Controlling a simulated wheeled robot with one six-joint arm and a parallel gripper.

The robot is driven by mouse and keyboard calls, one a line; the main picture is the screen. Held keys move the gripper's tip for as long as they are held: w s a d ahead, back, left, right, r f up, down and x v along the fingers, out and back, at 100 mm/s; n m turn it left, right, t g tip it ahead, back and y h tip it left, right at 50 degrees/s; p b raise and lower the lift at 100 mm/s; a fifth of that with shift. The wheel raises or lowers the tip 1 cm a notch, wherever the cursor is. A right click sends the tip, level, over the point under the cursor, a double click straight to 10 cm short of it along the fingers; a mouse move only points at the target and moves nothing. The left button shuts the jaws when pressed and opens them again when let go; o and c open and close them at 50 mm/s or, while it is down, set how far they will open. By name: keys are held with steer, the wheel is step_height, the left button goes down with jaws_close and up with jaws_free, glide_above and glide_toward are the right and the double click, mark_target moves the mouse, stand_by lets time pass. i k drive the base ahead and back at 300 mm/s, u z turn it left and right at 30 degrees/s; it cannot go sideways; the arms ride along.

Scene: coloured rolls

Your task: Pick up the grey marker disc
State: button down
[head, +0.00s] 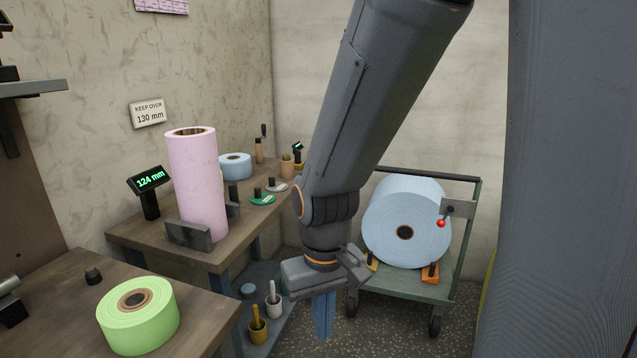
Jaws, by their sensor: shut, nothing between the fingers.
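A grey disc (277,188) with a dark upright knob lies on the far wooden bench, near its right edge. A green disc (262,200) with a similar knob lies just in front of it. My gripper (323,332) hangs pointing down, with its blue fingers together and nothing visible between them. It is right of the far bench and nearer to the camera than the grey disc, well apart from it. My arm covers part of the area right of the bench.
A tall pink roll (197,185) stands on the far bench (150,237) by a 124 mm display (150,181). A blue roll (235,166) sits behind. A green roll (138,316) lies on the near bench. A cart (400,285) carries a large pale blue roll (385,235).

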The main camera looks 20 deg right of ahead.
mark_target(273, 186)
steer(key=z, duration=0.8)
steer(key=i, duration=1.9)
steer(key=u, duration=1.25)
